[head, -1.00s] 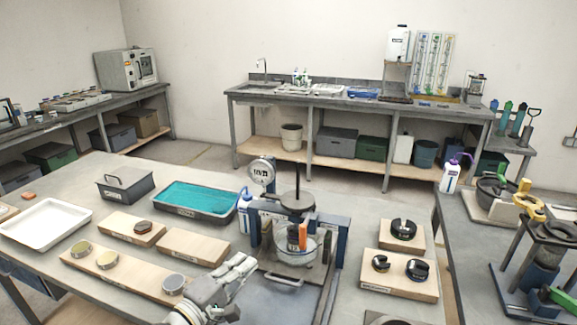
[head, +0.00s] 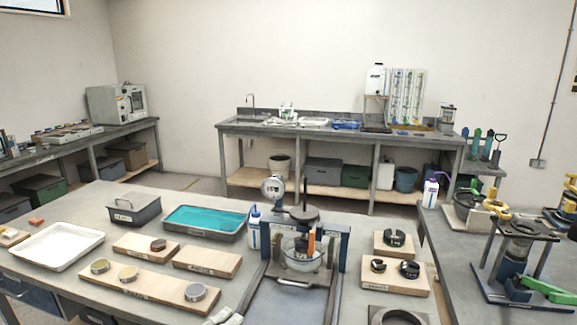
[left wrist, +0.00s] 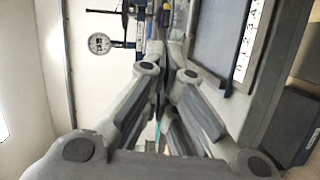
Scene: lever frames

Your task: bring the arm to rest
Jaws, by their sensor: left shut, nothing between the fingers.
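My left gripper (head: 226,317) shows only as a pale tip at the bottom edge of the head view, in front of the main bench. In the left wrist view its fingers (left wrist: 163,85) come together, shut and empty. A press-like device with a round dial gauge (head: 272,188) stands on the bench just beyond and to the right of the gripper. A glass bowl (head: 300,255) sits in that device. The gripper appears apart from it. My right gripper is not in view.
Wooden boards with round pieces (head: 140,282) lie left of the gripper, with a white tray (head: 55,246) and a teal-filled tray (head: 205,220) behind. More boards (head: 395,280) lie right. A side bench (head: 450,260) holds a black-topped stand (head: 520,228).

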